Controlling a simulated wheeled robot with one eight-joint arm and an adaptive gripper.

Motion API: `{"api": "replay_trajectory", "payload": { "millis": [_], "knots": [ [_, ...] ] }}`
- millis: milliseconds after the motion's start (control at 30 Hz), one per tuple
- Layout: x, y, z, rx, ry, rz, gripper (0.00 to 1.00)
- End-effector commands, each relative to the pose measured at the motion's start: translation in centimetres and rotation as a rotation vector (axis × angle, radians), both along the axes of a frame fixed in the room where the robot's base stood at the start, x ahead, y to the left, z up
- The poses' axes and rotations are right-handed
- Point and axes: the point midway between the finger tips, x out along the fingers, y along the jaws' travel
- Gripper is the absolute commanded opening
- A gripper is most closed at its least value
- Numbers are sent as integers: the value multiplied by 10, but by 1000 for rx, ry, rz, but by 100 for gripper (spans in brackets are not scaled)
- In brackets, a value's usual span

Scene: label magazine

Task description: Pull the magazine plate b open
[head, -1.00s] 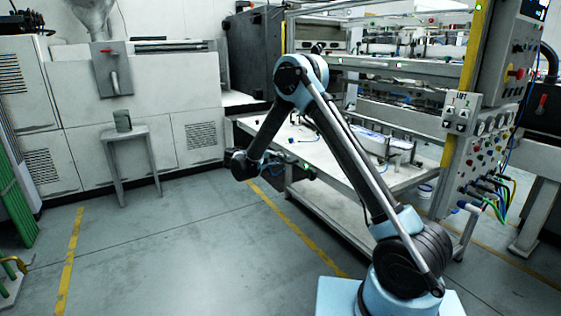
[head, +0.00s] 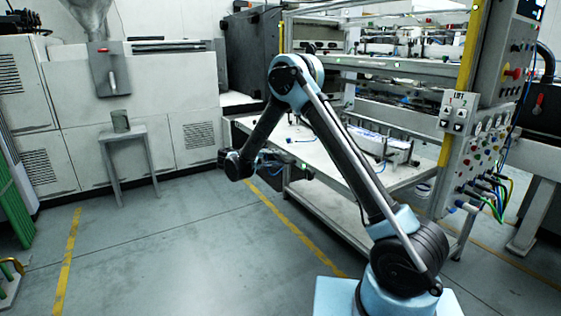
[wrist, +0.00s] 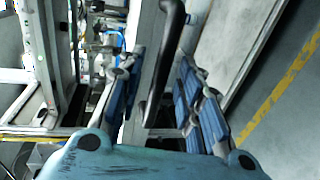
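In the wrist view, a dark bar handle (wrist: 163,60) stands on a pale grey plate (wrist: 146,80), which looks like magazine plate b. No label b is readable. My gripper (wrist: 165,97) is open, with blue-padded fingers on either side of the handle in the picture. Gaps show between the handle and both finger pads. I cannot tell how deep the handle lies between the fingers. In the head view my gripper (head: 272,166) is small and dark, at the table's near-left edge; the handle cannot be made out there.
The white machine table (head: 310,160) lies behind my gripper, with a long white unit (head: 380,142) on it. A control panel (head: 480,150) with cables stands at right. A small stool (head: 128,160) stands left. The floor left of the table is clear.

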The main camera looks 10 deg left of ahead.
Motion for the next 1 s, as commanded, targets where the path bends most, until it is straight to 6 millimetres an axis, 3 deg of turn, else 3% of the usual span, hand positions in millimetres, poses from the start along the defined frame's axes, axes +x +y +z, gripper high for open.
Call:
{"api": "replay_trajectory", "payload": {
  "millis": [500,1000],
  "knots": [
    [-57,68,18,0,0,3,33],
    [-66,77,20,-1,1,1,33]
  ]
}}
